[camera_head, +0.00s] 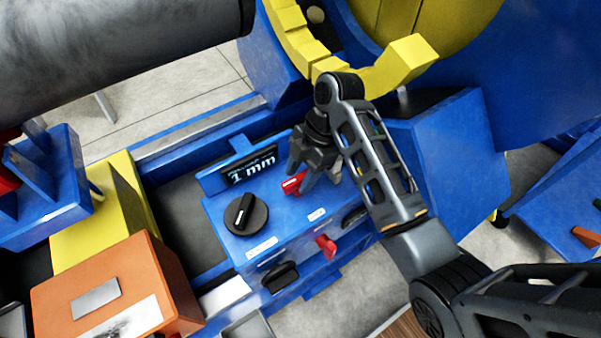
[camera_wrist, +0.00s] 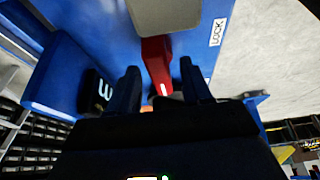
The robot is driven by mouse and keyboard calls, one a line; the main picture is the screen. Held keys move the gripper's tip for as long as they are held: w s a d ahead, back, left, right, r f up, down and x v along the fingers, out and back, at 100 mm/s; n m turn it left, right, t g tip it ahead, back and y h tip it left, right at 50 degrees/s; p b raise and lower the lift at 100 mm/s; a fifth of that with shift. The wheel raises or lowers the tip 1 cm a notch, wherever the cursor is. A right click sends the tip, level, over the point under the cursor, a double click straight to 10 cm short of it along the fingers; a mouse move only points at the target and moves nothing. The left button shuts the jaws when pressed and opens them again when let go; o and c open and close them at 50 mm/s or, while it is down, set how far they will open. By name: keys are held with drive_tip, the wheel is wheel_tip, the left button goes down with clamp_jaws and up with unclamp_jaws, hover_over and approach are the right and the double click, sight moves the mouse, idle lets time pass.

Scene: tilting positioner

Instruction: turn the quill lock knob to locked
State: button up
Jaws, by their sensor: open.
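The red knob (camera_head: 292,184) sits on the top face of the blue control box (camera_head: 285,215). In the wrist view the red knob (camera_wrist: 157,65) is a narrow bar between my two dark fingers, with a visible space on either side. A white label reading LOCK (camera_wrist: 217,32) lies to its right there. My gripper (camera_head: 307,181) is open and low over the knob, its fingers straddling the bar. I see no clear contact. In the head view the fingers partly cover the knob, and its pointing direction is hard to read.
A yellow ring segment (camera_head: 400,66) rises behind my arm. An orange box (camera_head: 110,290) stands left.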

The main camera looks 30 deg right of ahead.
drive_tip(key=shift+c, duration=0.2)
clamp_jaws()
idle(0.3)
